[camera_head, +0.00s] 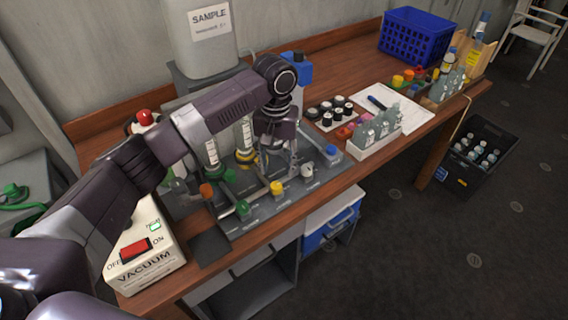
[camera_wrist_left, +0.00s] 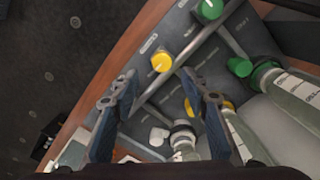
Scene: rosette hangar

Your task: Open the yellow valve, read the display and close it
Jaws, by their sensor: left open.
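The yellow valve knob (camera_head: 277,188) stands on the front edge of a grey valve panel (camera_head: 240,226). In the left wrist view the yellow knob (camera_wrist_left: 162,62) shows a pale mark on top. My left gripper (camera_head: 283,163) hangs over the panel, just behind the knob. In the left wrist view its two fingers (camera_wrist_left: 158,100) are apart, with nothing between them, and the knob lies beyond their tips. A small green-lit display (camera_head: 154,225) is on the white vacuum box (camera_head: 143,252); its text is too small to read surely. My right gripper is not in view.
A green knob (camera_head: 243,207), a white knob (camera_head: 307,170) and a blue knob (camera_head: 332,150) stand near the yellow one. Glass columns (camera_head: 246,135) rise behind the panel. A white bottle rack (camera_head: 372,148) stands to the right. A blue crate (camera_head: 414,38) stands far back.

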